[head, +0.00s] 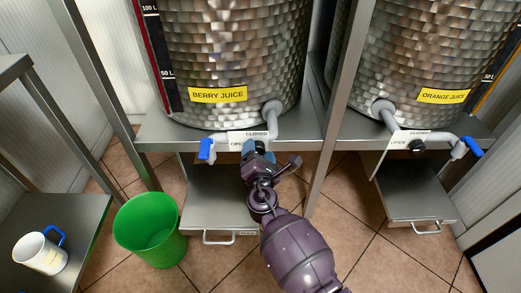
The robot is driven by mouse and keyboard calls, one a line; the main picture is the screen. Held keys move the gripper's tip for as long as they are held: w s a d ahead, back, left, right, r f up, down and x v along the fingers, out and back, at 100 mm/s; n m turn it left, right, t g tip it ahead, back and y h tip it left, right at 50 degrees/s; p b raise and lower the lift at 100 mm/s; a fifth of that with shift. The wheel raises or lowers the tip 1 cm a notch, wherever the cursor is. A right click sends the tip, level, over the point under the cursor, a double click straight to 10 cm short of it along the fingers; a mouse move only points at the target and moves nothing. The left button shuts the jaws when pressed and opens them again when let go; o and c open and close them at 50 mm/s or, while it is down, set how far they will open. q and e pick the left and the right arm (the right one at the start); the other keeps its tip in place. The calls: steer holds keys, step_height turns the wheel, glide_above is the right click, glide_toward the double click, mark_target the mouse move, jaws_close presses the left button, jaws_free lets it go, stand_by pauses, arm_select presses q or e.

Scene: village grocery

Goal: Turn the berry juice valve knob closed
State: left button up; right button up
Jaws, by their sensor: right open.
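The berry juice tank (235,60) stands at the upper middle with a yellow label. A grey pipe (272,118) comes out of its base and runs left to a spout with a blue lever (206,150). A white OPEN/CLOSED sign (248,134) sits at this pipe. My right gripper (252,149) is open, with its tips just below the sign. The berry juice valve knob is hidden behind the gripper, so I cannot tell its setting or whether the gripper touches it. My left gripper is not in view.
The orange juice tank (430,50) stands right, with a black knob (417,146) and a blue lever (473,146). A green bucket (148,228) stands on the tiled floor. A white mug (40,253) is on the metal table at left. A frame post (338,110) rises between the tanks.

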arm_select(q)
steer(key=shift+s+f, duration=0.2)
arm_select(e)
steer(key=c, duration=0.9)
steer(key=m+b, duration=0.1)
steer(key=m, duration=0.2)
steer(key=shift+m, duration=0.4)
steer(key=m, duration=0.4)
steer(key=shift+m, duration=0.3)
steer(key=m, duration=0.5)
steer(key=shift+a+m+t+h, duration=0.1)
steer(key=shift+m+t+h, duration=0.2)
steer(key=shift+m, duration=0.1)
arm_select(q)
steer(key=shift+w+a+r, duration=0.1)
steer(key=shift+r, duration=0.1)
arm_select(e)
steer(key=shift+m, duration=2.1)
